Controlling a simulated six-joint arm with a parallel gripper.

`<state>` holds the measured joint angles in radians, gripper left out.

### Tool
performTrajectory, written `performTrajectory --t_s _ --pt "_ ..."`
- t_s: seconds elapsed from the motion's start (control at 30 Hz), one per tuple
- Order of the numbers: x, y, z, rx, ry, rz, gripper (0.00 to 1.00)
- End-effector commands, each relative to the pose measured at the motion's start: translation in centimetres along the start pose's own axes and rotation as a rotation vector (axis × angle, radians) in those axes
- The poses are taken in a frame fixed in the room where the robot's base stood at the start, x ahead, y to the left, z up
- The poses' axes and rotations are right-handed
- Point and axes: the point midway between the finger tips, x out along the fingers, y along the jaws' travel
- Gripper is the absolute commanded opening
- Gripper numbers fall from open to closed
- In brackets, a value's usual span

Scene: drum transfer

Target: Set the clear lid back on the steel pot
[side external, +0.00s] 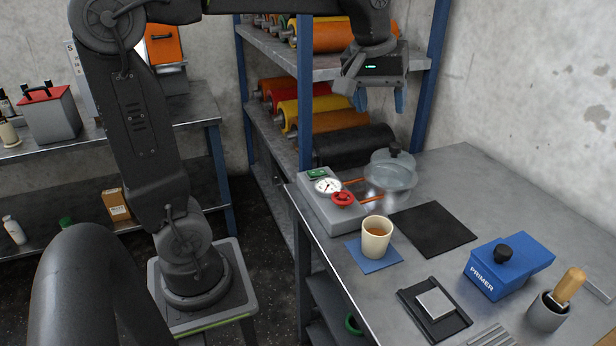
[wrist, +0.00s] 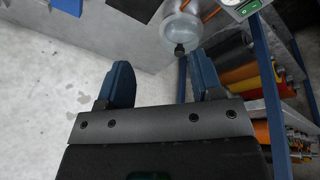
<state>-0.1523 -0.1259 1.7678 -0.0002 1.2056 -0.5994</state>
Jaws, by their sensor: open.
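The clear lid (side external: 390,172), a see-through dome with a black knob, is at the back of the steel bench, beside the gauge box. It also shows at the top of the wrist view (wrist: 182,28), its knob towards my gripper. I cannot clearly tell the steel pot apart from the lid, nor whether the lid is seated. My gripper (side external: 380,100) is open and empty, high above the lid and apart from it. In the wrist view its two blue fingers (wrist: 161,75) are spread, with the knob beyond them, nearer the right finger.
A gauge box (side external: 335,205) with a red valve and copper pipes stands left of the lid. A cup (side external: 376,238), black mat (side external: 432,229), blue primer box (side external: 507,265) and brush pot (side external: 547,312) are nearer the front. A roll shelf (side external: 285,80) and blue post stand behind.

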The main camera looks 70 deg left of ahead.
Motion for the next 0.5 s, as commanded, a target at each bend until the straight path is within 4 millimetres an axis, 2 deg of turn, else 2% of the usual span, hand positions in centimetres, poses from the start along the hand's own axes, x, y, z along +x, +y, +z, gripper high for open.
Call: performTrajectory --t_s 0.03,0.2,0.33,0.5 --pt "-0.4 -0.9 2.6 0.094 0.021 0.021 0.6" --pt "0.5 -4.0 9.8 0.403 0.09 0.075 0.6" --pt "2.0 -6.1 13.8 0.587 0.137 0.101 0.6" --pt "3.5 -7.6 16.5 0.717 0.171 0.116 0.6"
